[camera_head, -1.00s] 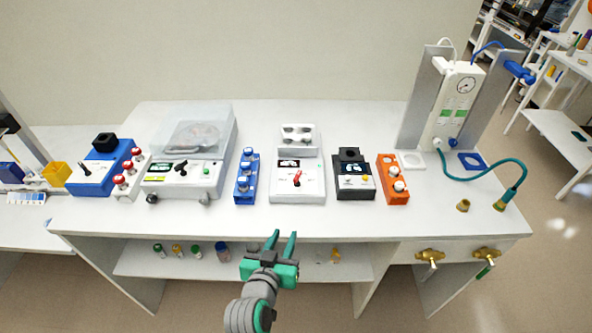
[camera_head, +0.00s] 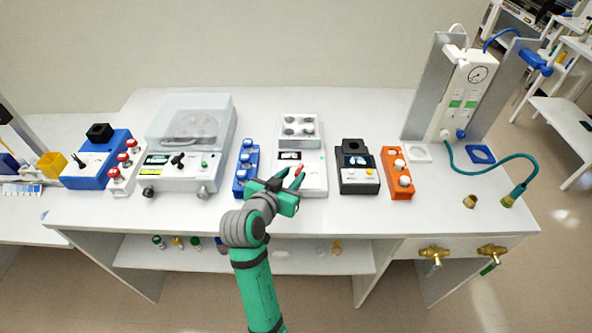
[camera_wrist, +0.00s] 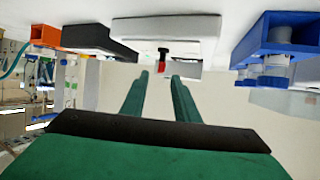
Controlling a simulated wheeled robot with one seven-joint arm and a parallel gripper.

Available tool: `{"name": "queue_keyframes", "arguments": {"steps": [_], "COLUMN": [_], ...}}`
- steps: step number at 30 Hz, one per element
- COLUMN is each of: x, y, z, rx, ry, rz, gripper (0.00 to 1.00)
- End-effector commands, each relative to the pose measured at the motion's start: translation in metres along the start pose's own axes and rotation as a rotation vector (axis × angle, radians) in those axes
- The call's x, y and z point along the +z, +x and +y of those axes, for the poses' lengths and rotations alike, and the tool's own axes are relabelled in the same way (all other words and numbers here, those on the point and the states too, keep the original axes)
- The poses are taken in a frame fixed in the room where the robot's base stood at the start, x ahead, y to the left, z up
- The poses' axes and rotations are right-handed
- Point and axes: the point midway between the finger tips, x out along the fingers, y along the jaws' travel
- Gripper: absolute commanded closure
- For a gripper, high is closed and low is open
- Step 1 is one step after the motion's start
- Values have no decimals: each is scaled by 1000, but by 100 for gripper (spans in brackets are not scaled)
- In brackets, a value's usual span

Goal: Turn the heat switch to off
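A white heating unit with vial wells on top (camera_head: 313,125) stands in the middle of the bench. Its red-tipped switch (camera_head: 299,170) is on the front panel, partly hidden by my gripper in the head view. The wrist view shows the switch (camera_wrist: 162,64) with a black base and a red end, just beyond and between my fingertips. My gripper (camera_head: 293,174) is open and empty, in front of the unit's panel. I see no contact with the switch. The switch's exact setting and its markings cannot be read.
A blue vial rack (camera_head: 246,168) stands close left of the unit. A black device (camera_head: 356,175) and an orange rack (camera_head: 396,172) stand to its right. A lidded centrifuge-like machine (camera_head: 190,145) is further left. The bench front strip is mostly clear.

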Motion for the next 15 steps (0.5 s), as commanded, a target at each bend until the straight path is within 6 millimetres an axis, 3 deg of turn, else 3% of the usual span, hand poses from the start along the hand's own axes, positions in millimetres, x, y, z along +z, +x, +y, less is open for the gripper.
{"name": "queue_keyframes", "arguments": {"steps": [6, 15], "x": [0, 0], "y": [30, 41], "z": [0, -3], "rx": [0, -6], "ry": [-1, -2], "rz": [0, 1], "gripper": [72, 72]}}
